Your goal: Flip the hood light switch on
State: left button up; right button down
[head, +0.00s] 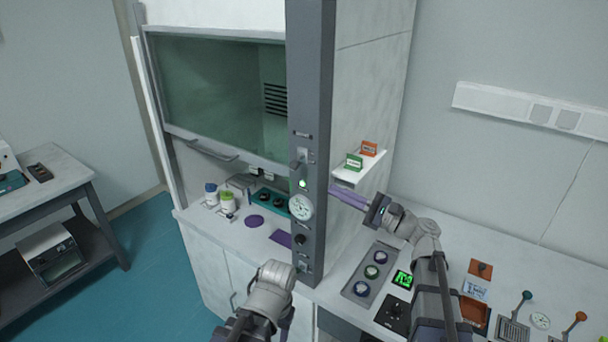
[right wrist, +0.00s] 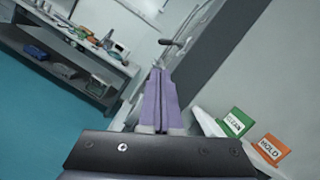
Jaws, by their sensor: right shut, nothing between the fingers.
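The fume hood's grey front post (head: 312,120) carries a small lever switch (head: 299,164) on a light plate. A lit green lamp (head: 303,184) sits just below it. The lever sticks out from the post in the right wrist view (right wrist: 176,42). I cannot tell its set position. My right gripper (head: 332,190) is beside the post, its purple fingers pointing left toward it. The fingers are shut and empty in the right wrist view (right wrist: 157,72), with the lever beyond their tips. Contact with the post cannot be judged. My left arm shows low in the middle; its gripper is not visible.
A round gauge (head: 301,207) and a black knob (head: 300,239) are lower on the post. A small shelf (head: 358,167) with green and orange signs juts out above my right gripper. The right bench holds a panel of knobs (head: 370,270) and other devices.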

aim_at(295, 165)
jog(key=p+x, duration=0.2)
jog(key=x, duration=0.8)
